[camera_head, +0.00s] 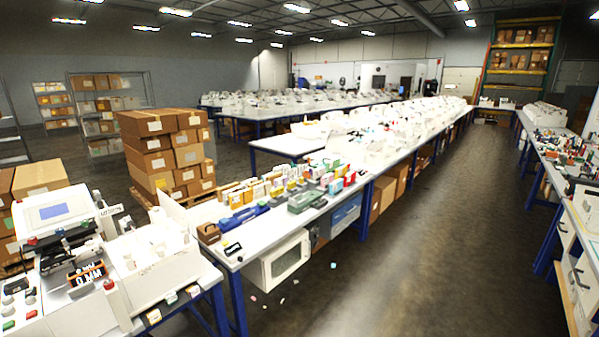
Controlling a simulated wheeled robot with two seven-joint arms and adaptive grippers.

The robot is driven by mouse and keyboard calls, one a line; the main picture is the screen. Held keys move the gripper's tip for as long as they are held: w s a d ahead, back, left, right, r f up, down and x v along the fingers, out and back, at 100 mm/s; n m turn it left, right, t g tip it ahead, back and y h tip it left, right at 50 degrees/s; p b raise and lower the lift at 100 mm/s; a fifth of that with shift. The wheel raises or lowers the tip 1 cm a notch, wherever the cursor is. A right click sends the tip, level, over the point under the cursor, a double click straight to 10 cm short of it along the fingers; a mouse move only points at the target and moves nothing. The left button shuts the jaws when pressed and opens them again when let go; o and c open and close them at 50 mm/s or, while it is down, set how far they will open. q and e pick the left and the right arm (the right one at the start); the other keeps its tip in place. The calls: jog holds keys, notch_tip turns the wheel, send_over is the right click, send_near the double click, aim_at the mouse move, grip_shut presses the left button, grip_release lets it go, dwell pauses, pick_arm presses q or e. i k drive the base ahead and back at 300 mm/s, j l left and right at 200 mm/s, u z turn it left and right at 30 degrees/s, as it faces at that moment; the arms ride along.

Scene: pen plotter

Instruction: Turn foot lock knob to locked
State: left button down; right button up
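A white machine with a tilted blue-grey screen (53,211) stands on the table at the far left; it may be the pen plotter, but I cannot tell for certain. Below the screen it has a dark mechanism with an orange-edged part (86,273). A small red round part (108,284) shows at its front right. I cannot pick out the foot lock knob or its setting at this size. Neither of my grippers is in view.
A long white-topped table (262,237) with blue legs carries several coloured boxes and runs into the distance. Stacked cartons (160,150) stand behind the machine. Another loaded bench (570,190) lines the right side. The concrete aisle (430,230) is mostly clear, with small scraps near the table.

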aim_at(107, 285)
jog(key=u, duration=1.45)
jog(key=i+j+z, duration=0.6)
jog(key=j, duration=0.15)
jog(key=i+j+z, duration=0.15)
jog(key=j+z, duration=0.15)
jog(key=j, duration=0.15)
